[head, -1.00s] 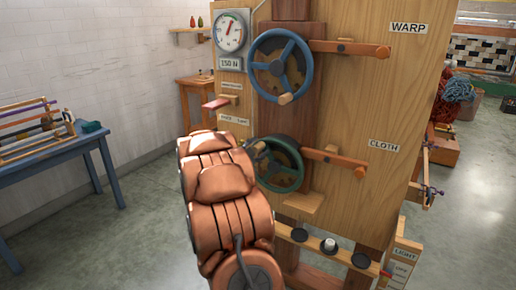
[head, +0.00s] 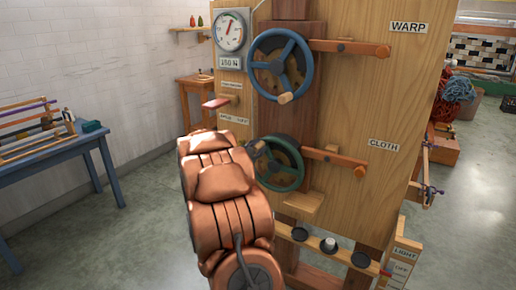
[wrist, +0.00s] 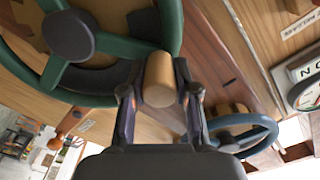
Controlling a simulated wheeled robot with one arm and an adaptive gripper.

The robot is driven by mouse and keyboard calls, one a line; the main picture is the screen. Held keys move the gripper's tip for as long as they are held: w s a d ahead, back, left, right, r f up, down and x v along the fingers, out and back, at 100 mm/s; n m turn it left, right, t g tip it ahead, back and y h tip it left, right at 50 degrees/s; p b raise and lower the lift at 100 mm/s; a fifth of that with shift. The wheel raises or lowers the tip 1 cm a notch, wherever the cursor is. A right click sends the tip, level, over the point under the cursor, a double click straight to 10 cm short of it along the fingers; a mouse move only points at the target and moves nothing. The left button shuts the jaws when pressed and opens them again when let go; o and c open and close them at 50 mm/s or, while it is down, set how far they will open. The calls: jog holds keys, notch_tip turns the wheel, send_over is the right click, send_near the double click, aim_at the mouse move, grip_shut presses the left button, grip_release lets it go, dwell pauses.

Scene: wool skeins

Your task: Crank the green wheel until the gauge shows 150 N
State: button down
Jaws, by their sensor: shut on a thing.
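The green wheel (head: 297,163) is on the wooden post below a blue wheel, partly hidden by my copper-coloured arm in the head view. It fills the upper left of the wrist view (wrist: 172,28). My gripper (wrist: 160,97) is shut on its wooden crank handle (wrist: 158,78), with one finger on each side. In the head view the grip is at the wheel's left side, mostly hidden behind the arm. The round white gauge (head: 230,32) is at the upper left of the panel, its red needle pointing up and slightly right. A plate under it reads 150 N (head: 230,62).
The blue wheel (head: 262,65) with its own handle sits above the green one. Wooden levers (head: 350,47) jut right beside both wheels. A red-handled lever (head: 216,103) sticks out left. A blue table (head: 60,150) with a wooden rack stands at left.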

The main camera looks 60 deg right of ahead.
jog(key=shift+s+f+b, duration=0.1)
jog(key=shift+b, duration=0.45)
jog(key=shift+s+m+b, duration=0.2)
jog(key=shift+m+b, duration=0.15)
jog(key=shift+m, duration=0.05)
jog(key=shift+s+r+m+b, duration=0.25)
jog(key=shift+r+m+b, duration=0.05)
jog(key=shift+r+b, duration=0.05)
jog(key=c, duration=0.9)
grip_release()
jog(key=shift+o, duration=0.2)
jog(key=a, duration=1.2)
jog(key=shift+s, duration=0.3)
